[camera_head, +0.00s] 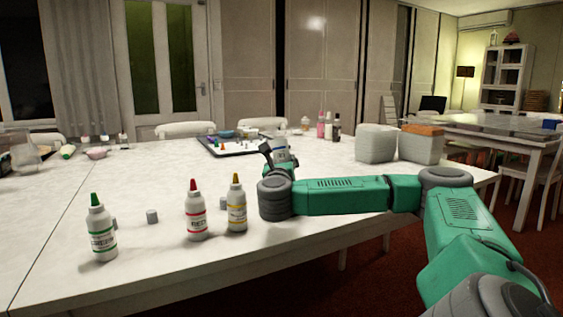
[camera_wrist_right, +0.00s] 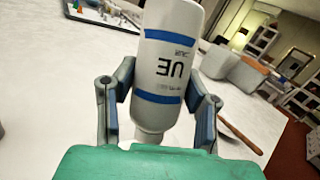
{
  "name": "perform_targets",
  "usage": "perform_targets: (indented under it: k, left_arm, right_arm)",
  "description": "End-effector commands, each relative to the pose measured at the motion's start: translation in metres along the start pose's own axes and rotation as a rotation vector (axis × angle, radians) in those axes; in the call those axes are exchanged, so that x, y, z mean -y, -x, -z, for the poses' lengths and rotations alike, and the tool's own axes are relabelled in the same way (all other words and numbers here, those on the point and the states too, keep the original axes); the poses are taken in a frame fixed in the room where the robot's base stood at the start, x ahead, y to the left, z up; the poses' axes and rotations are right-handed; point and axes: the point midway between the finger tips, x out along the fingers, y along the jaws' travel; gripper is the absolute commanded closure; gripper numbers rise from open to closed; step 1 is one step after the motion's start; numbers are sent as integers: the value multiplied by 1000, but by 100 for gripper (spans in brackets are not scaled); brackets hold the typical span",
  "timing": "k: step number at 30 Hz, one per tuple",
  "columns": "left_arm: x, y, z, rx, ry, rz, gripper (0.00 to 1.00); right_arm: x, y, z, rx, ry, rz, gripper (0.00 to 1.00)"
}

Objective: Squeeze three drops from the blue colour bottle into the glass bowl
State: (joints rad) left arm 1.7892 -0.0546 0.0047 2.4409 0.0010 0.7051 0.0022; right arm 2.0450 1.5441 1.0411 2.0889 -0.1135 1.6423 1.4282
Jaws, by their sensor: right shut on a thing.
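The label's letters are upside down and the narrowing end points down, so the bottle is inverted. In the head view only part of the bottle (camera_head: 281,145) shows behind the gripper. Its nozzle tip is hidden. I cannot make out the glass bowl or any drops below it. My left gripper is not in view.
Green-capped (camera_head: 101,230), red-capped (camera_head: 196,214) and yellow-capped (camera_head: 236,206) bottles stand upright near the front. A tray (camera_head: 208,147) lies behind. White blocks (camera_head: 376,145) stand at the back right. A brown stick (camera_wrist_right: 240,135) lies beside the right finger in the wrist view.

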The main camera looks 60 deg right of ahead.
Motion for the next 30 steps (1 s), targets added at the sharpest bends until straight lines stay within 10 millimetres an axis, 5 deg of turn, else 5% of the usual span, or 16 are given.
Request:
perform_targets:
  k: [14,30]
  left_arm:
    - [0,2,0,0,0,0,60]
    - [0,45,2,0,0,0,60]
  right_arm:
    - [1,0,-4,1,-1,0,73]
    - [13,-7,-70,1,-2,0,73]
